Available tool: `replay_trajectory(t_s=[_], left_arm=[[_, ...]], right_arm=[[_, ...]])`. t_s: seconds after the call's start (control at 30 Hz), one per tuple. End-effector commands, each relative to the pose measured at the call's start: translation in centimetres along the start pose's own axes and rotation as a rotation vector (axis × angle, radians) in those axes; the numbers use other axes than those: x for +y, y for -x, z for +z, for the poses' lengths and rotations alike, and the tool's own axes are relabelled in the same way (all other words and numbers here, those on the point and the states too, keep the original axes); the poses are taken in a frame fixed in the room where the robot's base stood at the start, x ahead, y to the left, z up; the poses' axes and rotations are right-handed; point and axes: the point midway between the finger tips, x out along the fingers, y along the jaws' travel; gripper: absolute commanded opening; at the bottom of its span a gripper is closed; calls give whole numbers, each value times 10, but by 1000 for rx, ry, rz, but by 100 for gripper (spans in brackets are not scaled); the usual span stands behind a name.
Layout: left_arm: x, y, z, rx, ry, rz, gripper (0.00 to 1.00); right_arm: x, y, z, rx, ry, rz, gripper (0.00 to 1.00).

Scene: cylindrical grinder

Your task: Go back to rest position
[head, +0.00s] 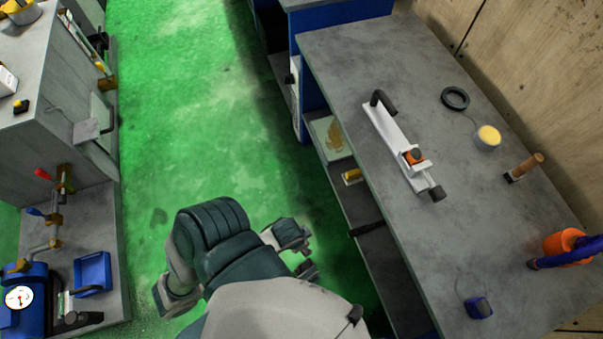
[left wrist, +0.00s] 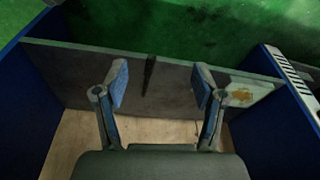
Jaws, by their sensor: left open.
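My left gripper (head: 302,251) is low over the green floor in the head view, left of the workbench and below its top. In the left wrist view, my left gripper (left wrist: 160,88) has its two fingers spread wide with nothing between them. It faces the grey shelf (left wrist: 180,95) under the bench, between two blue side panels. My right gripper is in neither view.
The grey workbench (head: 385,65) on the right bears a white fixture (head: 395,135), a black ring (head: 455,98), a brush (head: 524,167) and an orange-blue tool (head: 570,246). Grey machine (head: 60,150) stands left. Green floor (head: 185,100) between is clear.

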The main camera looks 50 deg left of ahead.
Motion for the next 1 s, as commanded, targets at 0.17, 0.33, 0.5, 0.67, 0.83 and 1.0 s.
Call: replay_trajectory(t_s=[0.17,0.33,0.5,0.67,0.83,1.0], left_arm=[[0,0,0,-1,2,1,70],[0,0,0,0,-1,0,70],[0,0,0,1,-2,-1,70],[0,-18,-2,-5,-4,-1,70],[2,-80,9,-23,-10,2,70],[4,-137,40,-43,-17,4,70]], right_arm=[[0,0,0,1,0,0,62],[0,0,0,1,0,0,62],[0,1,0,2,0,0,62],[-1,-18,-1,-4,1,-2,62],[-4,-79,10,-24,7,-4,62],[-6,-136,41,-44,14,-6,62]])
